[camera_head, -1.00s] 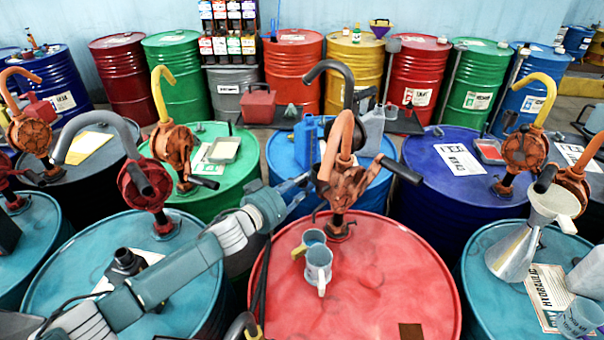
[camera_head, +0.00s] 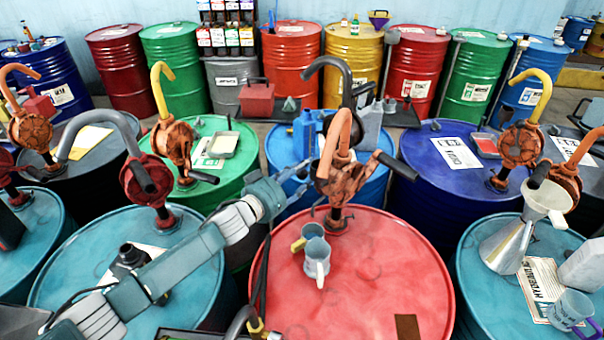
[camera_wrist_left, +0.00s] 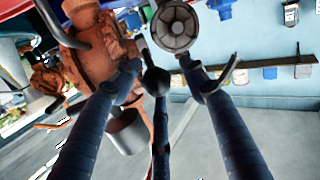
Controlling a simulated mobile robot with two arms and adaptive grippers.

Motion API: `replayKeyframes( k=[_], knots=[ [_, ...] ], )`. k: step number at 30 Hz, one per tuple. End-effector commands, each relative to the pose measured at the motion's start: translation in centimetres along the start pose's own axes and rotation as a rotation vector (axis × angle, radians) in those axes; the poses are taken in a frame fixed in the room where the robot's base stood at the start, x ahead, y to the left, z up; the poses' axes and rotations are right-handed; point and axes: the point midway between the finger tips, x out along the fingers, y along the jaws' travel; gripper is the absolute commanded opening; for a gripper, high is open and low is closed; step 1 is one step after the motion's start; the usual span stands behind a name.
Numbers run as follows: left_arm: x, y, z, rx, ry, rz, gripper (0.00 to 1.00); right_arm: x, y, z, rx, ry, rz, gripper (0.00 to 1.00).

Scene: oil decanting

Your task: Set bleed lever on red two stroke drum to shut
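The red drum (camera_head: 395,265) stands at front centre. A rusty orange hand pump (camera_head: 342,178) with a dark crank grip rises from the back of its lid. My left gripper (camera_head: 303,182) is just left of this pump at body height, partly hidden. In the left wrist view its blue fingers (camera_wrist_left: 160,72) are spread apart, with a rusty pump body (camera_wrist_left: 92,45) to their left. My right gripper is not in view.
A blue drum (camera_head: 375,186) stands behind. The lid's right side is mostly clear.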

Motion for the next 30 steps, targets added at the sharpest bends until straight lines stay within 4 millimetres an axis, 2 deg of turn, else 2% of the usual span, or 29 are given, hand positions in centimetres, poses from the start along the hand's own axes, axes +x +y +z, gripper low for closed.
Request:
replayKeyframes(
  k=[8, 21, 30],
  knots=[
    [-0.7, -0.1, 0.6, -0.001, -0.008, -0.002, 0.45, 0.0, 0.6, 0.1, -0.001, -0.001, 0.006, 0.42],
    [-6.9, -0.1, 0.4, -0.002, -0.005, 0.0, 0.45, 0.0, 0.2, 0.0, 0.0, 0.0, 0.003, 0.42],
    [-8.1, 0.0, 0.2, -0.001, -0.003, 0.0, 0.45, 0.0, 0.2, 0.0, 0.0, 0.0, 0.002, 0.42]
  ],
)
